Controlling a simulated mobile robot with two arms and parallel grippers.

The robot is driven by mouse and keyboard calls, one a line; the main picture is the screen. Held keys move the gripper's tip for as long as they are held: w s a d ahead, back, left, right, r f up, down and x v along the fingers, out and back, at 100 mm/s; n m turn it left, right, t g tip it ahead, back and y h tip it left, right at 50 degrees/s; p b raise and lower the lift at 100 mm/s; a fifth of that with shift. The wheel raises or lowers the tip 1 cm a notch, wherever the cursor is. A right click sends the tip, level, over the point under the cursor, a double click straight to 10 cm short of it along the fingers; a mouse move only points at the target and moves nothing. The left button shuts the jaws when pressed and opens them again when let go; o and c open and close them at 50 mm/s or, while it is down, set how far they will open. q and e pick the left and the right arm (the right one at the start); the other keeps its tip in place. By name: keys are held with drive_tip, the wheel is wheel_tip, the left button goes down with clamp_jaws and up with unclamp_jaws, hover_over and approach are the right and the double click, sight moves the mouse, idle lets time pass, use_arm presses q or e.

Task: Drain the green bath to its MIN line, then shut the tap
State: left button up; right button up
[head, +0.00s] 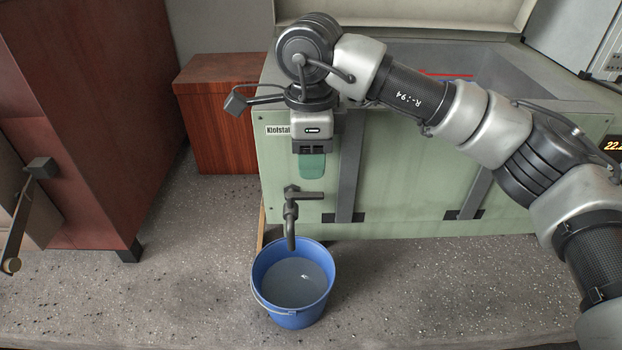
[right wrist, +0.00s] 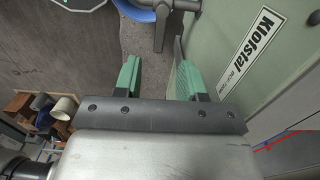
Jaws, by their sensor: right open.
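The green bath (head: 410,185) stands on the bench, with a grey tap (head: 291,210) low on its front. The tap's lever (head: 309,195) points sideways to the right; I cannot make out a stream at the spout. A blue bucket (head: 262,283) under the spout holds grey liquid. A red line (head: 446,75) shows inside the bath; I cannot read whether it is MIN or where the level stands. My right gripper (head: 312,172) is open and empty, above the tap and in front of the bath. In the right wrist view its green fingers (right wrist: 157,72) are apart, with the tap (right wrist: 161,22) beyond them.
A dark red cabinet (head: 85,110) stands at the left and a reddish wooden box (head: 218,125) behind. A digital display (head: 612,143) is cut off at the right edge. The speckled bench (head: 190,260) is clear left of the bucket and in front of the bath.

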drive_tip(key=shift+r, duration=2.2)
